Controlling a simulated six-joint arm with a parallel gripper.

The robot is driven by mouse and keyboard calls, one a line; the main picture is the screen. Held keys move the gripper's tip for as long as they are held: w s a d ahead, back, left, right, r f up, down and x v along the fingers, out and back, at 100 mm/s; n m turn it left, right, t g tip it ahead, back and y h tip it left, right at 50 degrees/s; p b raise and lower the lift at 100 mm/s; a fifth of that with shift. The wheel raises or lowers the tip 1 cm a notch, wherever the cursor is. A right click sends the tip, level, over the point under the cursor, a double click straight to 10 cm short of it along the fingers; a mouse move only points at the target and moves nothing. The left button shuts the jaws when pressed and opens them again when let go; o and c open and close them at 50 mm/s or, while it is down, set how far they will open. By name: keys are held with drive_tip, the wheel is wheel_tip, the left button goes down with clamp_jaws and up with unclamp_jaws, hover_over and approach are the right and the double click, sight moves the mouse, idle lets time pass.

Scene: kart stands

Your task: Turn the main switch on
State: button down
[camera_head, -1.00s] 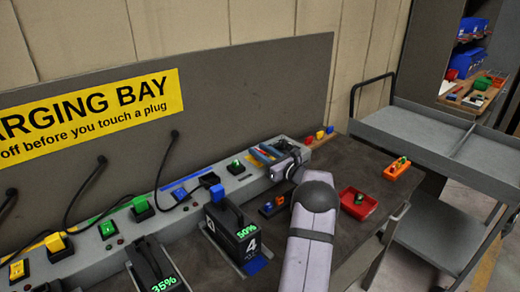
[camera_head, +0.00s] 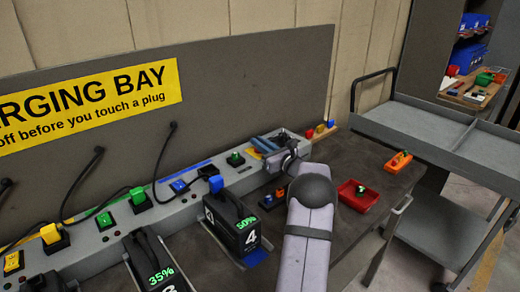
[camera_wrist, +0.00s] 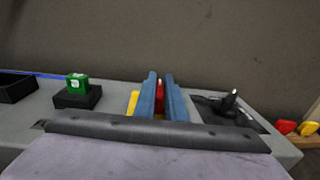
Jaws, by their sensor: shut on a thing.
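A red handle (camera_wrist: 159,84) stands over a yellow plate (camera_wrist: 132,102) at the right end of the grey charging console; this looks like the main switch. My gripper (camera_wrist: 160,98) reaches down to it, its blue fingers on either side of the red handle and shut on it. The fingers hide most of the handle, so I cannot tell its angle. In the head view my gripper (camera_head: 268,143) is at the console's right end, and a bit of the yellow plate (camera_head: 256,154) shows beside it.
A green switch block (camera_wrist: 77,84) on a black base is left of my gripper. A dark plate with a black lever-like part (camera_wrist: 230,104) is close on the right. The back panel (camera_head: 270,90) rises behind. Battery 4 (camera_head: 235,222) and a red tray (camera_head: 358,196) stand in front.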

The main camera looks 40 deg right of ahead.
drive_tip(key=shift+f+m+h+b, duration=0.1)
drive_tip(key=shift+m+h+b, duration=0.8)
drive_tip(key=shift+b, duration=2)
drive_tip(key=b, duration=0.1)
drive_tip(key=h+b, duration=0.1)
drive_tip(key=shift+r+g+h+b, duration=0.25)
drive_tip(key=shift+g+h+b, duration=0.05)
drive_tip(key=shift+b, duration=0.1)
drive_tip(key=c, duration=1.8)
unclamp_jaws()
drive_tip(key=shift+f, duration=0.1)
drive_tip(key=shift+s+a, duration=0.1)
drive_tip(key=shift+s, duration=0.4)
drive_tip(key=shift+b+v, duration=0.9)
drive_tip(key=shift+v, duration=2.25)
